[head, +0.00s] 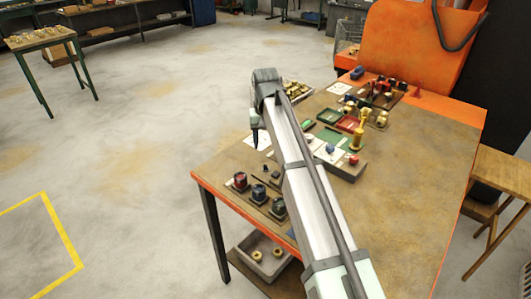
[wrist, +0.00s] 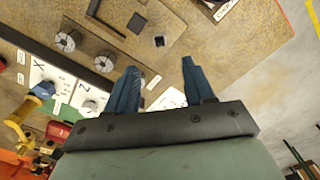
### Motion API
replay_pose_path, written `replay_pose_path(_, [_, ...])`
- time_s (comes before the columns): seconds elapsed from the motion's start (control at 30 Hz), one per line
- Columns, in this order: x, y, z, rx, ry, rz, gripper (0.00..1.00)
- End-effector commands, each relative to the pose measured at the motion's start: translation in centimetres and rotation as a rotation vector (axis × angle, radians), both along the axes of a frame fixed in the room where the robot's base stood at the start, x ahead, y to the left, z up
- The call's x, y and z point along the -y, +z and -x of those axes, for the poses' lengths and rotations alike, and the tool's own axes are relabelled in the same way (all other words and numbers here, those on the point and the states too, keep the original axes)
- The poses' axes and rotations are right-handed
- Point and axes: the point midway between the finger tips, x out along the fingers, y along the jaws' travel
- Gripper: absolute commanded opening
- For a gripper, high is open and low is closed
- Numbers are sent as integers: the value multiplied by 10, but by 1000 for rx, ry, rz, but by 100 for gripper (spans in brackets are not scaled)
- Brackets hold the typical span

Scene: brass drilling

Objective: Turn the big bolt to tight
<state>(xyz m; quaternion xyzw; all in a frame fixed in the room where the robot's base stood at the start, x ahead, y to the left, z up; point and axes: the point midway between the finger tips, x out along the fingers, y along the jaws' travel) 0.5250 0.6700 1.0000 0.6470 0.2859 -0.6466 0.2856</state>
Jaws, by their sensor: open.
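My gripper shows in the wrist view (wrist: 160,72) with its two blue-grey fingers apart and nothing between them. In the head view my gripper (head: 257,132) hangs over the far left part of the table. Beyond the fingers in the wrist view are a dark block (wrist: 136,23) and a small dark square piece (wrist: 159,41) on a brown surface. Round grey fittings (wrist: 67,41) and (wrist: 105,62) lie to their left. I cannot tell which piece is the big bolt, nor whether it is tight. The fingers appear apart from all of these.
The worktable (head: 420,170) has free room at right.

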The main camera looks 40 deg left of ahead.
Motion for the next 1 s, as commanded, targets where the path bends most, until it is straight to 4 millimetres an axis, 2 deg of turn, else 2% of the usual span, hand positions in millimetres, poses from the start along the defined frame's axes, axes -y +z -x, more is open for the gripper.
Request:
replay_pose_path(0.1, [-1,20,0,1,0,-1,53])
replay_pose_path(0.33, [0,40,0,0,0,0,53])
replay_pose_path(0.7, [0,43,0,0,0,0,53])
replay_pose_path(0.8, [0,43,0,0,0,0,43])
replay_pose_path(1.0, [0,41,0,-1,0,1,43])
